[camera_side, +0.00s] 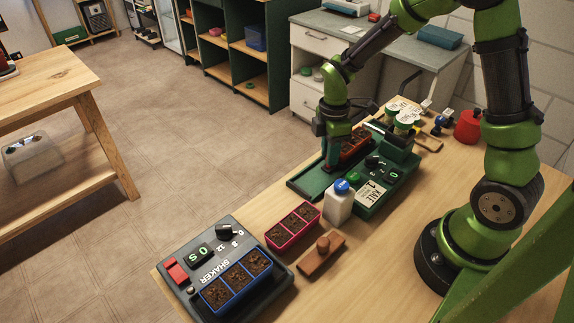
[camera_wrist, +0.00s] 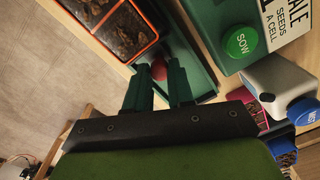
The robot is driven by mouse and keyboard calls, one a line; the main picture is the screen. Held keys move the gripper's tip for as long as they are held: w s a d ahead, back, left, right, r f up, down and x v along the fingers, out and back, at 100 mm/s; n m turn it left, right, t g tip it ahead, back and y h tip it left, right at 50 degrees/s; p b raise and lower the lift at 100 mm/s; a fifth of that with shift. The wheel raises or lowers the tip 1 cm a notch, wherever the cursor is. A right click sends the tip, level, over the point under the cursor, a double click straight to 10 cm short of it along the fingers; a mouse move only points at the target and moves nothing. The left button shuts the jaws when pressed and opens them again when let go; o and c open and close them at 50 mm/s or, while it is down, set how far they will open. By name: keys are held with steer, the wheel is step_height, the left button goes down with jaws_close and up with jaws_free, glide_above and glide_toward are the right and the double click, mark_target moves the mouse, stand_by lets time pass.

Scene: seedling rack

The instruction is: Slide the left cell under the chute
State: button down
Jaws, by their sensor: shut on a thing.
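An orange-rimmed tray (camera_side: 355,144) with soil-filled cells lies on the dark green bed (camera_side: 304,184) of the seeder. The tray also shows at the top left of the wrist view (camera_wrist: 157,37). My gripper (camera_side: 331,168) is low over the near end of the bed, beside the tray. In the wrist view its fingers (camera_wrist: 161,72) are close around a small red knob (camera_wrist: 158,69), mostly hidden by them. The seeder's dark green housing (camera_side: 399,149) stands by the tray's far end. I cannot clearly make out the chute or which cell is under it.
The seeder panel (camera_side: 368,194) has a green SOW button (camera_wrist: 240,42). A white bottle (camera_side: 338,206) with a blue cap stands close to my gripper. A pink tray (camera_side: 294,227), a wooden tamper (camera_side: 322,254) and a shaker (camera_side: 203,258) holding a blue tray (camera_side: 237,280) are nearer the camera.

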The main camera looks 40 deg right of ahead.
steer(key=shift+d, duration=0.3)
steer(key=c, duration=1)
jaws_free()
steer(key=shift+r, duration=0.1)
steer(key=r, duration=1.6)
steer(key=shift+w+d+r, duration=0.15)
steer(key=shift+w+r, duration=0.15)
steer(key=shift+r, duration=0.1)
